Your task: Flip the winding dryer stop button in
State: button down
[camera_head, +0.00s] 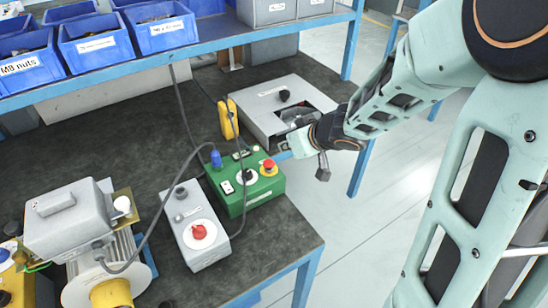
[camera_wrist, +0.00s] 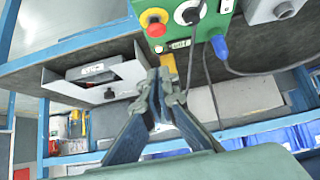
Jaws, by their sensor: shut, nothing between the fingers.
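A green control box (camera_head: 262,194) stands on the bench, with a red mushroom button (camera_head: 268,166) on a yellow collar at its right end. A black knob and a white rocker switch (camera_head: 227,187) are also on its top. The button shows in the wrist view (camera_wrist: 155,25) at the top. The box's label is too small to read, so I cannot tell that it is the winding dryer. My gripper (camera_wrist: 163,82) is shut and empty, its fingertips together. In the head view it is beside the box's right end, close to the button; contact cannot be told.
A grey box (camera_head: 208,251) with a red knob stands left of the green box. A motor unit (camera_head: 72,222) is at far left. A grey open case (camera_head: 265,105) and a yellow object (camera_head: 228,120) lie behind. Cables cross the bench. A shelf with blue bins (camera_head: 98,47) hangs above.

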jog(key=shift+a+r, duration=0.1)
jog(key=shift+a, duration=0.05)
jog(key=b, duration=0.7)
send_over(267, 160)
jog(key=s+d, duration=0.1)
jog(key=s, duration=0.1)
jog(key=f, duration=0.9)
jog(key=shift+s+d, duration=0.1)
jog(key=shift+d, duration=0.1)
jog(key=shift+s+f+b, duration=0.1)
jog(key=shift+f+b, duration=0.85)
jog(key=shift+f, duration=0.1)
